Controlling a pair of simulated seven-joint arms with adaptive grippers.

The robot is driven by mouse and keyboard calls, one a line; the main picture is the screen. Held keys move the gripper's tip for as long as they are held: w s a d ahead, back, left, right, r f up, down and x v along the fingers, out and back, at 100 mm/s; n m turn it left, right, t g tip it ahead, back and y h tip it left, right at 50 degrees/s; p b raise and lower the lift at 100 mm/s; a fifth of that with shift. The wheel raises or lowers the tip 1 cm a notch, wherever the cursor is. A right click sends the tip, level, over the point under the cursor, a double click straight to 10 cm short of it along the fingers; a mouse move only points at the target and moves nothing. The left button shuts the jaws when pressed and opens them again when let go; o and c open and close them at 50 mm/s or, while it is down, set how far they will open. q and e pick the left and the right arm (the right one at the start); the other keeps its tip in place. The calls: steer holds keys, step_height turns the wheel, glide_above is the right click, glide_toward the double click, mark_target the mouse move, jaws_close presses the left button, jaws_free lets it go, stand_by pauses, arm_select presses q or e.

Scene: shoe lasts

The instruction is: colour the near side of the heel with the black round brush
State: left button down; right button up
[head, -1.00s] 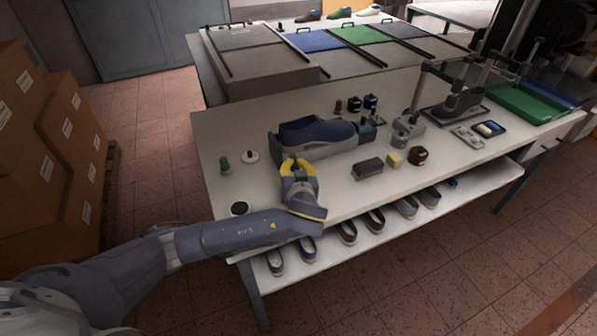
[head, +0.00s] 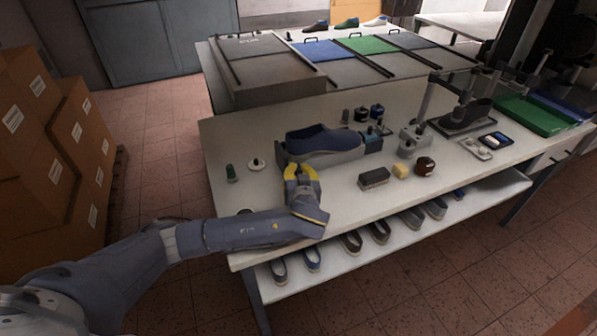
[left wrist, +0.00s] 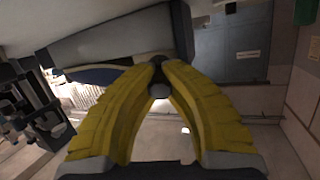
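A dark blue shoe (head: 318,139) with a pale sole edge lies on a grey stand (head: 345,154) on the workbench. My left gripper (head: 300,168) is at the near side of the shoe's left end. In the left wrist view, its yellow fingers (left wrist: 158,68) close together at the tips around a small dark piece with a rounded grey end (left wrist: 159,90), which looks like the black round brush; its bristles are hidden. The shoe (left wrist: 95,75) shows beyond the fingers at the left. I cannot tell whether the brush touches it. My right gripper is not in view.
A green-topped piece (head: 231,172) and a white disc with a knob (head: 256,164) stand left of the stand. A dark brush block (head: 374,178), a yellow block (head: 401,171) and a brown jar (head: 425,166) lie to the right. Several shoes stand on the lower shelf (head: 330,262).

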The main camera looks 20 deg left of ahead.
arm_select(q)
steer(key=shift+w+a, duration=0.75)
steer(key=shift+w, duration=0.15)
stand_by(0.6)
steer(key=shift+w+d, duration=1.05)
steer(key=shift+d, duration=0.25)
steer(key=shift+w+d, duration=1.05)
steer(key=shift+d, duration=0.2)
steer(key=shift+a, duration=0.1)
steer(key=shift+s+a, duration=1.05)
steer(key=shift+a, duration=0.25)
steer(key=shift+s+a, duration=1)
steer(key=shift+a, duration=0.25)
steer(key=shift+s+d+f, duration=0.1)
steer(key=shift+s+d, duration=0.3)
steer(key=shift+s, duration=0.05)
steer(key=shift+s+d, duration=0.75)
steer(key=shift+s, duration=0.2)
steer(key=shift+s+d, duration=0.75)
steer(key=shift+s, duration=0.15)
steer(key=shift+s+d, duration=0.1)
